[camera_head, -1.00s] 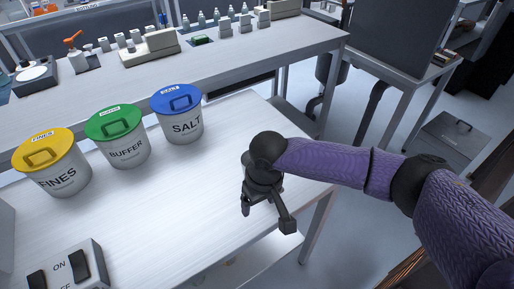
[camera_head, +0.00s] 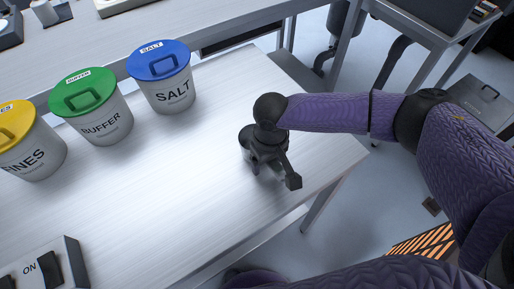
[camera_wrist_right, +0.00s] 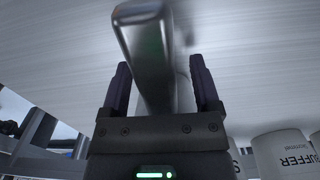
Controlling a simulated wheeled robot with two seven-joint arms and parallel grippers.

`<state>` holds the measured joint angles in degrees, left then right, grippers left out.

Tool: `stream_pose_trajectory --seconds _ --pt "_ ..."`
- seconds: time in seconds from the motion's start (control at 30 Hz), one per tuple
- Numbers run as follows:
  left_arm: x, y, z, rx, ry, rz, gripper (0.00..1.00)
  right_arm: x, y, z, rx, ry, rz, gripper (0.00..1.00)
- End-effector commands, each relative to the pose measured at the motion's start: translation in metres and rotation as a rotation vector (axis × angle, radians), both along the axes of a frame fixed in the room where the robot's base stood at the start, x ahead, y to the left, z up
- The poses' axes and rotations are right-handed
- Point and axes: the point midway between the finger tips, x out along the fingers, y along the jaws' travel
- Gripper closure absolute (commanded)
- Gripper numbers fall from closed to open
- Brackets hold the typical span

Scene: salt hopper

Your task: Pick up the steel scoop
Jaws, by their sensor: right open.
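My right gripper (camera_head: 268,165) points down over the right part of the white table, near its edge. In the right wrist view its two dark fingers (camera_wrist_right: 160,75) are apart. A shiny steel bar with a rounded end, which looks like the handle of the steel scoop (camera_wrist_right: 150,50), runs between the fingers. The gap on each side of it suggests it is not gripped. The rest of the scoop is hidden, and in the head view the gripper and wrist cover it. My left gripper is not in view.
Lidded cans stand at the table's back left: SALT with a blue lid (camera_head: 166,78), BUFFER with a green lid (camera_head: 95,108), FINES with a yellow lid (camera_head: 28,145). An ON switch box (camera_head: 70,262) sits at front left. The table (camera_head: 170,190) is bare between.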

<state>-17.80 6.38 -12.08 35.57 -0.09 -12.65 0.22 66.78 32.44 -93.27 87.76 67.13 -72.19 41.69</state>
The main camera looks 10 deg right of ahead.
Motion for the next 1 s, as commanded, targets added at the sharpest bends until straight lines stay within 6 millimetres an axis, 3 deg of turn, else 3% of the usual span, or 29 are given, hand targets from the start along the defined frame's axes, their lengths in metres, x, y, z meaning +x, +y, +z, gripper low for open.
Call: stream_pose_trajectory --seconds 0.17,0.2,0.57,1.0 --pt "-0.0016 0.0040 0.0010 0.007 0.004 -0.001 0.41 0.0003 0.0002 0.0006 0.001 -0.002 0.000 0.21" --pt "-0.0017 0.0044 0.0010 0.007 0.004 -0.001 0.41 0.0003 0.0002 0.0007 0.001 -0.002 0.000 0.25" --pt "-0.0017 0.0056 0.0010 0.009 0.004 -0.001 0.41 0.0002 0.0003 0.0008 0.001 -0.001 0.000 1.00" --pt "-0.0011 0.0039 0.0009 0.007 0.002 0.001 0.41 0.0002 0.0003 0.0008 0.002 -0.002 0.000 1.00"
